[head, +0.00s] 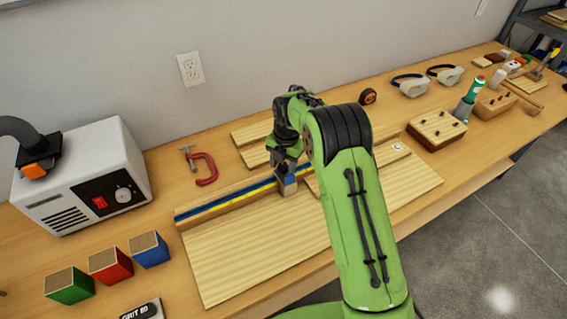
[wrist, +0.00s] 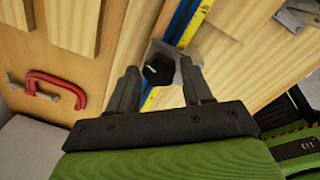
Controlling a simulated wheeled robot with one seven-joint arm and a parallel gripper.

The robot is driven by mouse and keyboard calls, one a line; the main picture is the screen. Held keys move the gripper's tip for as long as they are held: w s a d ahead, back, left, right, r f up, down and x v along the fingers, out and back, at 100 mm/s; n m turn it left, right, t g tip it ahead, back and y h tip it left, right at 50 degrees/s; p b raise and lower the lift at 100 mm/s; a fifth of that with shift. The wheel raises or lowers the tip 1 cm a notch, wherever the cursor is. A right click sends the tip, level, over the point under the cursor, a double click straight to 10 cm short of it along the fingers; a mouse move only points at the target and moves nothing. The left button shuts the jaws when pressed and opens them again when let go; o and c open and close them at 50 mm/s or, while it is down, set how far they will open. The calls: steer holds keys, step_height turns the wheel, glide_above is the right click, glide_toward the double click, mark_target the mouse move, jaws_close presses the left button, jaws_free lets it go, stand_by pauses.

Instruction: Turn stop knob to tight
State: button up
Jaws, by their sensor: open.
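The stop knob (wrist: 158,69) is a black, many-sided knob with a pale line across its top. It sits on a grey stop block (wrist: 170,52) that straddles the blue and yellow rule. In the wrist view my gripper (wrist: 158,72) is open, with one finger on each side of the knob. I cannot tell whether the fingers touch it. In the head view my gripper (head: 287,182) is over the fence, and my arm hides most of the knob and block.
The blue and yellow rule (head: 223,204) runs along a wooden fence on a pale board (head: 240,262). A red clamp (head: 207,170) lies behind it. A white machine (head: 82,178) and coloured blocks stand at left. Drilled wooden blocks (head: 437,128) and goggles are at right.

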steer(key=c, duration=0.8)
